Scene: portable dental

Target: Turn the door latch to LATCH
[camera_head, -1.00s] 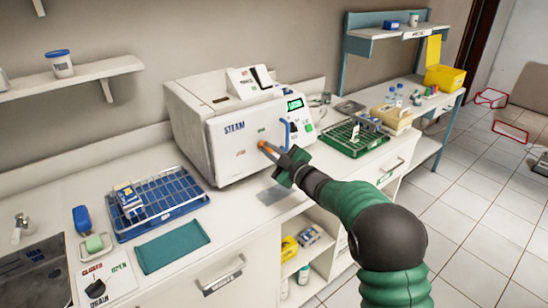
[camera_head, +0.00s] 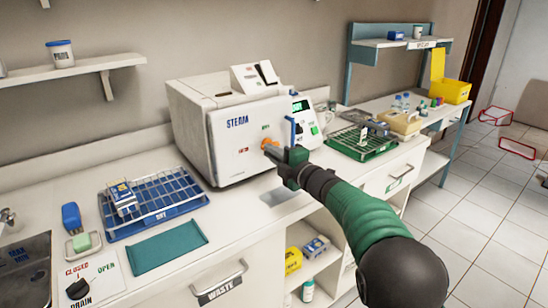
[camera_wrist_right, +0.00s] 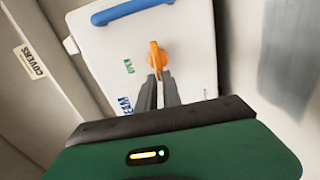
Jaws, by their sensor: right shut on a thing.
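The white steam sterilizer (camera_head: 186,125) stands on the counter, with its door (camera_head: 240,165) on the front. An orange door latch (camera_head: 267,145) sits on the door; it also shows in the right wrist view (camera_wrist_right: 155,54), next to a green OPEN label (camera_wrist_right: 129,67). A blue handle (camera_head: 291,132) is at the door's right edge. My right gripper (camera_head: 275,152) is shut on the latch. In the right wrist view, its dark fingers (camera_wrist_right: 158,88) meet at the latch's lower end. Fine finger contact is partly hidden. My left gripper is not in view.
A drain knob panel (camera_head: 95,279) is at the lower left. Shelves are open below the counter.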

